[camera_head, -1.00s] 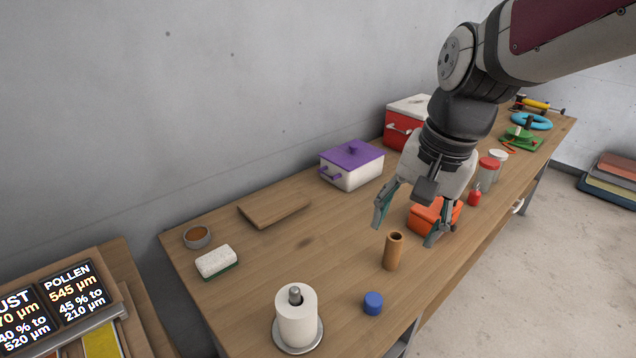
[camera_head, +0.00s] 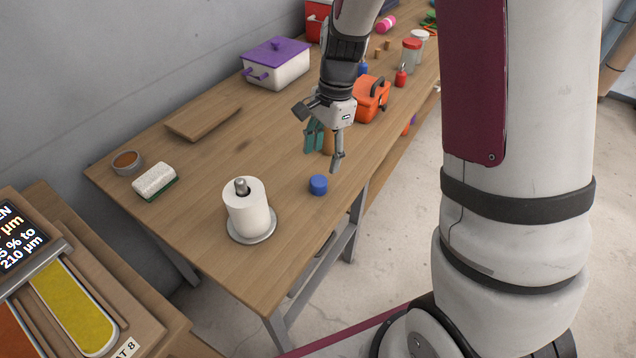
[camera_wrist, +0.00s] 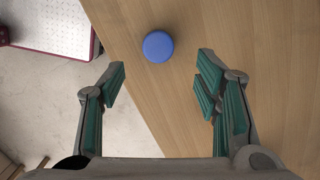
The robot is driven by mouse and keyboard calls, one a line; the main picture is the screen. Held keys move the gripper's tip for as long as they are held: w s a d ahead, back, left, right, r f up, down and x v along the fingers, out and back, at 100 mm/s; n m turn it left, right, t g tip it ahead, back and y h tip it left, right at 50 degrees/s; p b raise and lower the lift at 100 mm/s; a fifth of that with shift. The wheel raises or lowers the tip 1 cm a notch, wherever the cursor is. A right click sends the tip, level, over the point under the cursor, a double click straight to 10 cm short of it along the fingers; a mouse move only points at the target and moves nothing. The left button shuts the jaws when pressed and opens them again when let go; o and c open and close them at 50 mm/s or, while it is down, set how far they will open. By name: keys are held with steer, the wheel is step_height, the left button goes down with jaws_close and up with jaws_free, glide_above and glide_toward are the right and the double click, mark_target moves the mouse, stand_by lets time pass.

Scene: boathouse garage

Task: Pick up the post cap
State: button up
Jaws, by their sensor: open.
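The post cap, which I take to be the small blue round piece (camera_head: 318,184), sits on the wooden table near its front edge. It also shows in the wrist view as a blue disc (camera_wrist: 158,46), ahead of and between the fingertips. My gripper (camera_head: 322,158) is open and empty, tilted down, just behind and above the cap in the head view. In the wrist view my gripper's green-padded fingers (camera_wrist: 160,77) are spread wide and do not touch the cap.
A paper towel roll (camera_head: 247,207) on a metal base stands left of the cap. An orange box (camera_head: 369,101) stands beyond. The wooden table (camera_head: 215,240) has free room at its near left; its edge is close to the cap.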

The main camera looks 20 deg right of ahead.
mark_target(319, 180)
steer(key=f, duration=0.2)
steer(key=a+f, duration=0.1)
steer(key=f, duration=0.5)
steer(key=shift+s+a, duration=0.25)
steer(key=shift+s, duration=0.05)
steer(key=shift+c, duration=0.2)
steer(key=c, duration=1)
